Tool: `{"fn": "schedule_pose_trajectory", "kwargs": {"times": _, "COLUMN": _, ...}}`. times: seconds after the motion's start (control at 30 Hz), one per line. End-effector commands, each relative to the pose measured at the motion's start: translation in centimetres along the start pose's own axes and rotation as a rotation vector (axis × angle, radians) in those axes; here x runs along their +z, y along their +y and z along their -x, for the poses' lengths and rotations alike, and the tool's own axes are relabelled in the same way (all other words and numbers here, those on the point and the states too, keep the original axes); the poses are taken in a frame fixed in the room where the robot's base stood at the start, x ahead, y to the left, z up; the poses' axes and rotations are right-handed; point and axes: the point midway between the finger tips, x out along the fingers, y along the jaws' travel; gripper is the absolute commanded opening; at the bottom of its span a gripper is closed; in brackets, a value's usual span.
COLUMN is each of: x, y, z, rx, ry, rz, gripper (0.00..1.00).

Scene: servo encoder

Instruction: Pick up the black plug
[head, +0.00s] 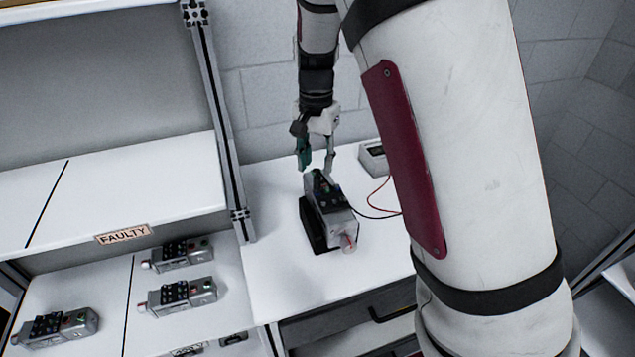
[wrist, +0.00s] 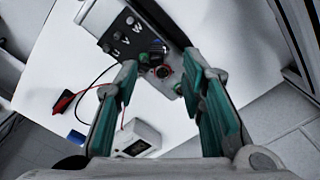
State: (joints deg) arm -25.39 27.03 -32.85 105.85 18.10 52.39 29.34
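My gripper (head: 317,166) is open above the far end of a grey servo motor on the table. In the wrist view its green-padded fingers (wrist: 160,66) are apart, on either side of the motor's connector end, with nothing held between them. The motor (head: 330,208), also seen in the wrist view (wrist: 103,17), has terminals marked U, V and W. A green part (wrist: 145,58), a dark blue part (wrist: 157,46) and a red-ringed round socket (wrist: 162,71) show near the fingertips. A black cable runs from the motor. I cannot tell for certain which part is the black plug.
A small white box (wrist: 138,138) with a red wire stands near the motor; the head view also shows it (head: 374,158). A red-and-black piece (wrist: 63,103) lies on the table. Shelves with a FAULTY label (head: 123,234) and several motors are left. The table's front is clear.

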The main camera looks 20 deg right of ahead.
Motion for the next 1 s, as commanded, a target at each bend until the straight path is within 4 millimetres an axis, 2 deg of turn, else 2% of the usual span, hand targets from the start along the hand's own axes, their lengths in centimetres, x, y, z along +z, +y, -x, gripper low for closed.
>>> {"fn": "schedule_pose_trajectory", "kwargs": {"times": 0.4, "x": 0.4, "y": 0.5, "z": -4.8, "rx": 0.001, "ry": -0.001, "rz": 0.0, "gripper": 0.37}}
{"fn": "schedule_pose_trajectory", "kwargs": {"times": 0.67, "x": 0.4, "y": 0.4, "z": -5.2, "rx": -0.001, "ry": 0.0, "rz": 0.0, "gripper": 0.37}}
{"fn": "schedule_pose_trajectory", "kwargs": {"times": 0.7, "x": 0.4, "y": 0.4, "z": -5.2, "rx": -0.001, "ry": 0.0, "rz": 0.0, "gripper": 0.32}}
{"fn": "schedule_pose_trajectory", "kwargs": {"times": 0.83, "x": 0.4, "y": 0.4, "z": -5.2, "rx": -0.001, "ry": 0.0, "rz": 0.0, "gripper": 0.03}}
{"fn": "schedule_pose_trajectory", "kwargs": {"times": 0.87, "x": 0.4, "y": 0.4, "z": -5.2, "rx": -0.001, "ry": 0.0, "rz": 0.0, "gripper": 0.0}}
{"fn": "schedule_pose_trajectory", "kwargs": {"times": 1.0, "x": 0.4, "y": 0.4, "z": -5.2, "rx": -0.001, "ry": 0.0, "rz": 0.0, "gripper": 0.0}}
